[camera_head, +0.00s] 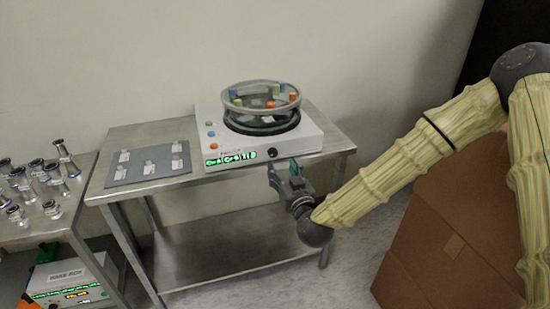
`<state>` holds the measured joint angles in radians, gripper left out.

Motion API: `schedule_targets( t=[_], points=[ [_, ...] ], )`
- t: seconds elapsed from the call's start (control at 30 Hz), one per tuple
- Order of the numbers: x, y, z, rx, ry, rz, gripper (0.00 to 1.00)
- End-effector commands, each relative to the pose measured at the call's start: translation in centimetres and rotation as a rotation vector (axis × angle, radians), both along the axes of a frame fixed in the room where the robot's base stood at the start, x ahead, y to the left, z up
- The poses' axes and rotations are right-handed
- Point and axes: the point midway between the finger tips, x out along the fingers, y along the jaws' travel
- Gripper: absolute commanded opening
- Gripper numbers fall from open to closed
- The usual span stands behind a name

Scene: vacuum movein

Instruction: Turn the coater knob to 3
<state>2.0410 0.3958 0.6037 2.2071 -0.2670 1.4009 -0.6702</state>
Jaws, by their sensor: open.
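The coater (322,141) is a white box with a round clear-walled chamber (262,100) on top. It stands on a steel table. Its front face carries a green lit display (230,158). A small dark knob (272,152) shows on the front face, right of the display. Its pointer and number marks are too small to read. My gripper (282,168) is open, just in front of and slightly below the knob, with its fingers pointing toward the coater's front. I cannot tell whether a finger touches the knob.
A grey mat (150,174) with several small pale pieces lies left of the coater on the table (120,140). Metal fittings (40,180) stand on a left bench, with a boxed device (75,278) below. A cardboard box (440,240) stands at right beneath my arm.

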Motion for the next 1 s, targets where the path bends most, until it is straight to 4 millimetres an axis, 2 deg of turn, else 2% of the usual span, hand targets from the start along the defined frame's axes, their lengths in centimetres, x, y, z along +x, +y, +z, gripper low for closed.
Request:
schedule_targets(
  t=[0.3, 0.5, 0.93, 1.0],
  points=[
    [4.8, 1.6, -0.1, 0.001, 0.001, 0.000, 0.49],
    [6.8, 2.2, -0.1, 0.001, 0.001, 0.000, 0.49],
    [7.4, 2.4, -0.1, 0.000, 0.002, 0.000, 0.49],
    [7.4, 2.4, -0.1, 0.000, 0.002, 0.000, 0.37]
  ],
)
